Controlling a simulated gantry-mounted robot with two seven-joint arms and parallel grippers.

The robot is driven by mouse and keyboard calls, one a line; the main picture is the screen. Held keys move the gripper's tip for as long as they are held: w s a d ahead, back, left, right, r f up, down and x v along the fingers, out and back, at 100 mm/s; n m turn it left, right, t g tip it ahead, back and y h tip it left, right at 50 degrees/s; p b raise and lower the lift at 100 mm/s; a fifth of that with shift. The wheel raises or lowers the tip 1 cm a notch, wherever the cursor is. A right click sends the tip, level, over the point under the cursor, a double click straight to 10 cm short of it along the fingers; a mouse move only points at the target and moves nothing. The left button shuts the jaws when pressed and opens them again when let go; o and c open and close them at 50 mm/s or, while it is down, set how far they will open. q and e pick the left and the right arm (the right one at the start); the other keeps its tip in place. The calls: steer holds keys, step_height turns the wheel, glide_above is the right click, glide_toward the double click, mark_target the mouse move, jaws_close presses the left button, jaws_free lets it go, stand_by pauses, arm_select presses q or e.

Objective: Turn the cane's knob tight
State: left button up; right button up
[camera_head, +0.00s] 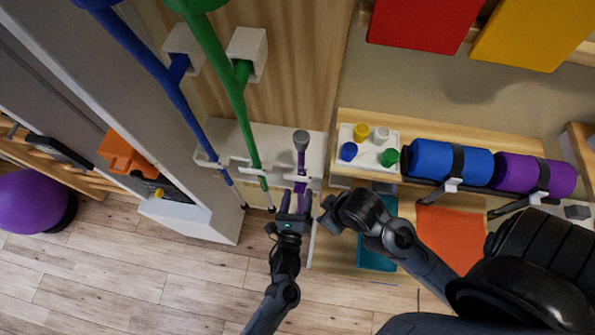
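A purple cane (301,160) with a grey rounded top stands in the white rack, right of the green and blue ones. Its lower part is hidden behind my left gripper, and I cannot make out its knob. My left gripper (295,201) is at the cane's lower visible part, with its two fingers apart on either side of the shaft's line. I cannot tell whether they touch it. My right gripper (328,215) comes in from the right, just beside the left one. Its fingers are too small and dark to read.
A green crutch (226,80) and a blue crutch (150,62) stand left in the white rack (240,137). A shelf at right holds a white tray (349,134) of coloured pieces, a blue roll (428,159) and a purple roll (515,172). The floor at lower left is clear.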

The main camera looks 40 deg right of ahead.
arm_select(q)
steer(key=v, duration=1)
steer(key=shift+s+a, duration=0.25)
steer(key=shift+s, duration=0.15)
